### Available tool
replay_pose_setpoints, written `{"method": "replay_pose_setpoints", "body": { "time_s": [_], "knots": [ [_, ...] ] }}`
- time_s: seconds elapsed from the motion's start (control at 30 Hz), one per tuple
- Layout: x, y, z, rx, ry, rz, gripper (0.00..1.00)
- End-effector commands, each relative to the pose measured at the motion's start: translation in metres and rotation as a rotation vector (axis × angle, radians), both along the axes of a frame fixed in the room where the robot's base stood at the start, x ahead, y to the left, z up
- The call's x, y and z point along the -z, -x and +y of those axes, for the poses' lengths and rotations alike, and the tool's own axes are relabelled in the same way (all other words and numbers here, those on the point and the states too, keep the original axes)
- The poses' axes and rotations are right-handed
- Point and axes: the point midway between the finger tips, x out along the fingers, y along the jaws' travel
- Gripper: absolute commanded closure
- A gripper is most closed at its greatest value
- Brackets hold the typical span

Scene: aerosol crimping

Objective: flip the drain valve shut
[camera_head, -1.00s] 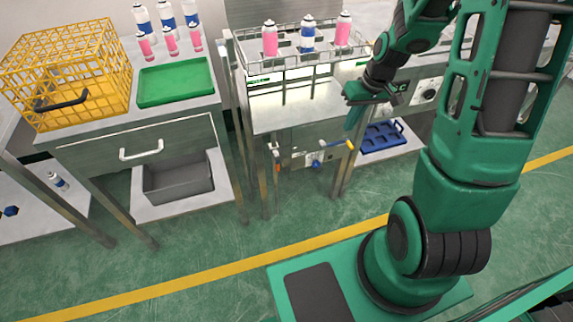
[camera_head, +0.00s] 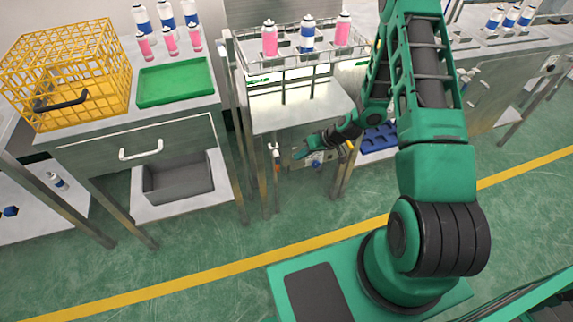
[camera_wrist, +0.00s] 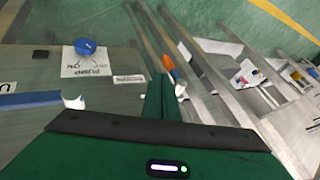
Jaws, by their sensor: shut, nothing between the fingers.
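My gripper (camera_head: 299,154) is shut and empty, held low in front of the panel under the water bath table. Its closed green fingers show in the wrist view (camera_wrist: 161,95). A small orange-tipped lever (camera_head: 277,161) hangs below a pale fitting at the table's left leg. In the wrist view the orange part (camera_wrist: 168,63) is just beyond and right of the fingertips; contact cannot be told. A blue knob (camera_wrist: 85,46) sits on a white printed label left of the fingers. A blue bar handle (camera_wrist: 30,98) lies farther left. The labels are too blurred to tell which is the drain valve.
The table's metal legs (camera_wrist: 203,65) stand close right of the fingers. A blue tray (camera_head: 379,138) lies on the lower shelf to the right. Cans stand in a wire rack (camera_head: 290,62) above. A drawer cabinet (camera_head: 95,150) stands left. The floor in front is clear.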

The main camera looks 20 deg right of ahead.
Motion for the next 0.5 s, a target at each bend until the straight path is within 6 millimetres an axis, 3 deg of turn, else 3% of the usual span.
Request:
{"method": "replay_pose_setpoints", "body": {
  "time_s": [0.37, 0.5],
  "knots": [
    [0.002, -0.001, 0.001, 0.000, -0.001, 0.000, 1.00],
    [0.011, -0.004, 0.007, -0.002, -0.001, 0.001, 1.00]
  ]
}}
